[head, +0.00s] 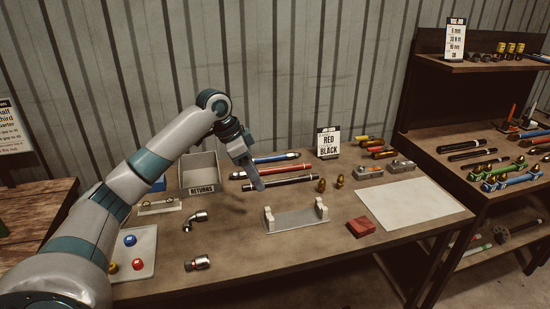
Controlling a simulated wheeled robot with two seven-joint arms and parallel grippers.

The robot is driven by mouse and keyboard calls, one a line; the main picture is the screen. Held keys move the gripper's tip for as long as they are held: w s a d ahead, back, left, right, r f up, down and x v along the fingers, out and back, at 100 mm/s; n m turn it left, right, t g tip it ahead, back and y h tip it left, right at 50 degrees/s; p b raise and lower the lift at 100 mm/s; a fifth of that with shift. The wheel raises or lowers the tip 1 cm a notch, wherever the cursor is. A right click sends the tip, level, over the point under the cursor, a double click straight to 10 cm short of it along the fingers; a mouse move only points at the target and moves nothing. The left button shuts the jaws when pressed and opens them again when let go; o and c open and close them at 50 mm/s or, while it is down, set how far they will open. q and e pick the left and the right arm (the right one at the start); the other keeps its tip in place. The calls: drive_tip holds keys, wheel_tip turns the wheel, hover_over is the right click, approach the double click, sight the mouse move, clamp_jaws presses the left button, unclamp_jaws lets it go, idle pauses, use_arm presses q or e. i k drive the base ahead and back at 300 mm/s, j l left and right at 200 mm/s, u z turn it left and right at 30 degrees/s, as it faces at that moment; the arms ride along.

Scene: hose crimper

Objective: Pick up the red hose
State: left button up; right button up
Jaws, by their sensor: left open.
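The red hose (290,170) lies on the workbench between a blue hose (285,157) and a black hose (295,181), all roughly parallel. Each has metal end fittings. My left gripper (258,186) points down over the left part of these hoses and hides a piece of them. It is open and holds nothing that I can see. Its height above the red hose is hard to judge from this view. My right gripper is not in view.
A grey returns bin (199,187) stands left of the hoses. A white cradle (295,220) is in front, with brass fittings (321,185) behind it. A job card (328,142) reads red and black. A pale mat (408,203) and red block (361,227) lie right.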

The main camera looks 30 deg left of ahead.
sight(305, 166)
drive_tip(key=i+j, duration=0.75)
